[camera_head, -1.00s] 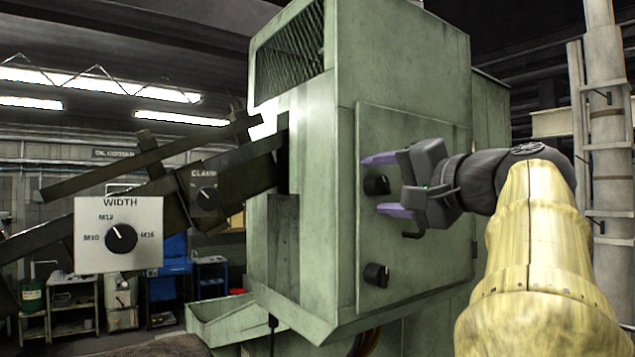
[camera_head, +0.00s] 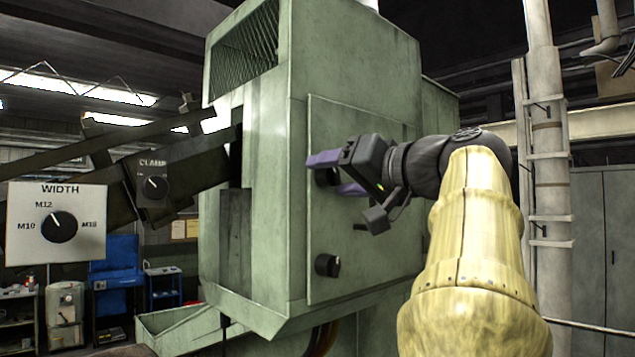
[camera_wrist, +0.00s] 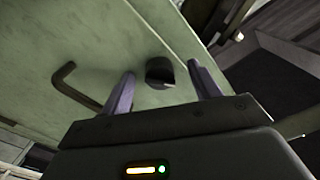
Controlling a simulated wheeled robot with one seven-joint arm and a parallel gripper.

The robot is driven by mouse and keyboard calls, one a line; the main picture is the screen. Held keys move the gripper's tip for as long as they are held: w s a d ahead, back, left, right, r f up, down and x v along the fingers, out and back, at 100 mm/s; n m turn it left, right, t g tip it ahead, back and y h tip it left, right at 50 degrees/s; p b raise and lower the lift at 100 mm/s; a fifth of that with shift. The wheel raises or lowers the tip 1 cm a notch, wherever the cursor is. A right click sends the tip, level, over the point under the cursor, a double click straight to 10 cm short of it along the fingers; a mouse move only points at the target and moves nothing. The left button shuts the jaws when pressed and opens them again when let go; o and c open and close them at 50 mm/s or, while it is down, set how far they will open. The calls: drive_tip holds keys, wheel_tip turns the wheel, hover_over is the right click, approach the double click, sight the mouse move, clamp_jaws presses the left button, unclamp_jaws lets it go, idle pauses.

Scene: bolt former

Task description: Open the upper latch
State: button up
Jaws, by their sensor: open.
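The upper latch (camera_head: 326,177) is a black round knob on the green machine's door (camera_head: 385,130). In the head view my gripper (camera_head: 328,174) is in front of it, tilted, and partly covers it. The gripper is open, with purple fingers on either side of the latch. In the wrist view a black knob, apparently the upper latch (camera_wrist: 159,72), shows between the two fingertips of the gripper (camera_wrist: 160,69). I cannot tell whether a finger touches it. The lower latch (camera_head: 327,265), a similar black knob, is below, clear of the gripper.
A dark bent door handle (camera_wrist: 72,85) is left of the fingers in the wrist view. A WIDTH selector panel (camera_head: 57,223) and a CLAMP knob panel (camera_head: 153,184) are at the left. A green tray (camera_head: 170,325) juts out below the machine. A pipe column (camera_head: 548,150) stands at the right.

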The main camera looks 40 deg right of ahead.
drive_tip(key=shift+c, duration=0.2)
clamp_jaws()
drive_tip(key=m+p, duration=0.1)
drive_tip(key=m, duration=0.2)
drive_tip(key=shift+r, duration=0.2)
drive_tip(key=shift+f+m, duration=0.15)
drive_tip(key=shift+m, duration=0.35)
